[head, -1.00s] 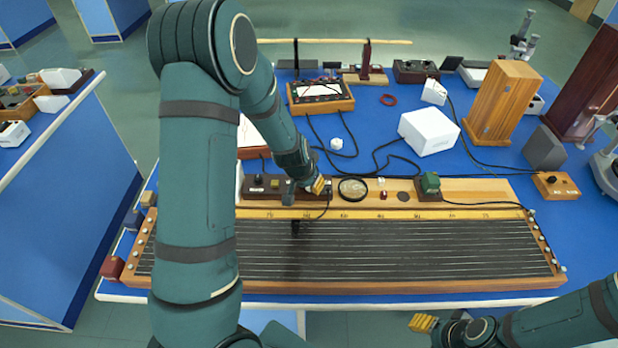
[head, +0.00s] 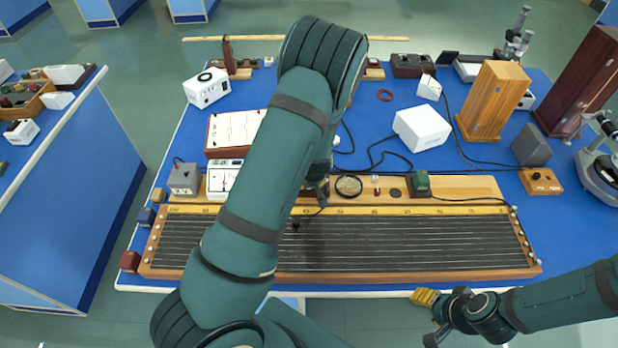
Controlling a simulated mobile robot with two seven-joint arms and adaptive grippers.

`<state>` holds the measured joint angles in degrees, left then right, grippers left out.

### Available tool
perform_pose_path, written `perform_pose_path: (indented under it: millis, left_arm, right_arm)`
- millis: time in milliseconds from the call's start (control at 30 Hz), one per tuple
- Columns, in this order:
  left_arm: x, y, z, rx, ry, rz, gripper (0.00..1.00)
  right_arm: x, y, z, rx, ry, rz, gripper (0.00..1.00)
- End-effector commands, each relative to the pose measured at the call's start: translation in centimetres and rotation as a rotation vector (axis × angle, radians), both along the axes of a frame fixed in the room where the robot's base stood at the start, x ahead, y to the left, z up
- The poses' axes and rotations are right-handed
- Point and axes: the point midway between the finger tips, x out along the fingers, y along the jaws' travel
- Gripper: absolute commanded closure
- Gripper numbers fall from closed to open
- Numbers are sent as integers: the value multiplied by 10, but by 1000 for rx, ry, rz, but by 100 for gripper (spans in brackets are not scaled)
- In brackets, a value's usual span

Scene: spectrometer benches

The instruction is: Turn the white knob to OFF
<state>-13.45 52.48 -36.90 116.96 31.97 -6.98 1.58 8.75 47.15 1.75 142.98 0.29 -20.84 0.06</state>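I cannot make out a white knob for certain. My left arm covers the middle of the bench in the head view. Its gripper (head: 318,190) is low over the back edge of the long wired board (head: 400,262), left of a round dial (head: 348,186). Its fingertips are mostly hidden, and so is the dark knobbed strip there. My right gripper (head: 426,298), with yellow finger pads, hangs in front of the bench, away from everything; its opening is unclear. A white box (head: 207,92) with a dark round part on top stands at the back left.
A grey box (head: 184,180) and white meter (head: 223,178) stand behind the board's left end. A white block (head: 422,131), wooden box (head: 494,100) and orange knob box (head: 541,182) stand to the right. Black cables cross the blue top between them.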

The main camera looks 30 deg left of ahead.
Motion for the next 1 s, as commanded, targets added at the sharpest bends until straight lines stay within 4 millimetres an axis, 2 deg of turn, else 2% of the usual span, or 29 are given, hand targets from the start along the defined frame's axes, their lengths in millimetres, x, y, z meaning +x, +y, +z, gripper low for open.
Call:
perform_pose_path:
  millis: [567, 600, 667, 700, 1000]
  left_arm:
    - [-3, -2, -2, -5, 9, 36, 100]
    - [-3, -2, -3, -5, 9, 36, 69]
    - [-3, -1, -2, -5, 9, 36, 48]
    - [-2, -1, -2, -4, 8, 36, 41]
    - [-1, -1, 0, -2, 3, 35, 41]
  right_arm:
    - [0, 0, 5, 1, 0, 0, 51]
    - [0, 0, 5, 1, 0, 0, 51]
    - [0, 0, 5, 1, 0, 0, 51]
    - [0, 0, 5, 1, 0, 0, 51]
    - [0, 0, 5, 1, -1, 0, 51]
